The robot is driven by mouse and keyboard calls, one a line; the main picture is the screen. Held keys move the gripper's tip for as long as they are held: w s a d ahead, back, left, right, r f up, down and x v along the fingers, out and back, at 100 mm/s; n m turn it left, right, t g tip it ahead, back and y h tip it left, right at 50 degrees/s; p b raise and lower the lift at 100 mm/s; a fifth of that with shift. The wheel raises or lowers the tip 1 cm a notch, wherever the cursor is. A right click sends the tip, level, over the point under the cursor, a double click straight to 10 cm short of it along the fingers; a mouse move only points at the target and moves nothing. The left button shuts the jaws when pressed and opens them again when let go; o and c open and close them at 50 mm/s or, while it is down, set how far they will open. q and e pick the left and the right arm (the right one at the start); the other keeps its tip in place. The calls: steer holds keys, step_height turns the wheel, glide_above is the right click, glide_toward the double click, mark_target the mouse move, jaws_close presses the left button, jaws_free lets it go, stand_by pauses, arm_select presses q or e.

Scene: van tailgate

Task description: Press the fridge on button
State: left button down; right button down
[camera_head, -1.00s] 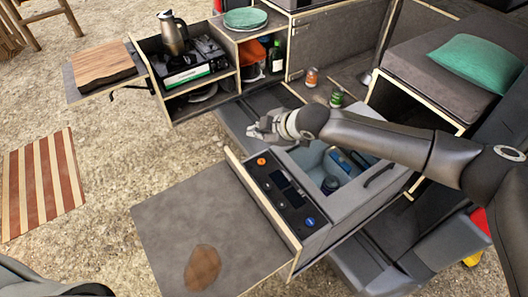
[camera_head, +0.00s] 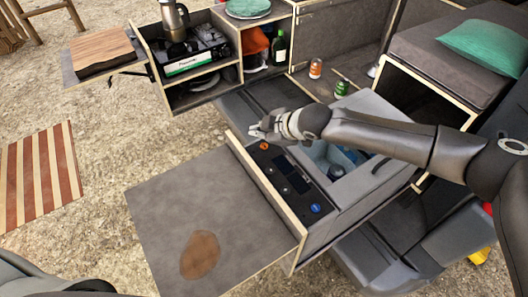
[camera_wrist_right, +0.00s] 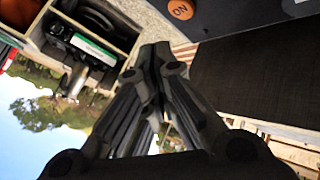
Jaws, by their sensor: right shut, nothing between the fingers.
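The fridge (camera_head: 385,178) is a grey box with an open top at the centre right, and its dark control panel (camera_head: 277,168) runs along its near-left edge. The orange on button (camera_head: 264,146) is at the panel's far end; in the right wrist view it is marked "ON" (camera_wrist_right: 180,9), at the top edge. A blue button (camera_head: 315,208) is at the near end. My right gripper (camera_head: 256,130) is shut and empty, just beyond the orange button in the head view. In the right wrist view its fingertips (camera_wrist_right: 155,50) appear apart from the button. My left gripper is out of view.
A grey board with a brown patch (camera_head: 165,215) extends in front of the panel. A wooden rim (camera_head: 262,185) borders the panel. Behind stand a stove cabinet (camera_head: 190,70), an orange can (camera_head: 316,68) and a green can (camera_head: 341,89).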

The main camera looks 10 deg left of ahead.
mark_target(261, 148)
step_height(261, 148, down, 2)
steer(key=shift+f+b, duration=0.1)
steer(key=shift+b, duration=0.2)
steer(key=shift+f, duration=0.1)
stand_by(1.1)
steer(key=shift+f, duration=0.35)
steer(key=shift+f, duration=0.4)
stand_by(0.8)
steer(key=shift+r, duration=0.1)
steer(key=shift+r+p, duration=0.55)
steer(key=shift+r, duration=0.15)
steer(key=shift+r, duration=0.1)
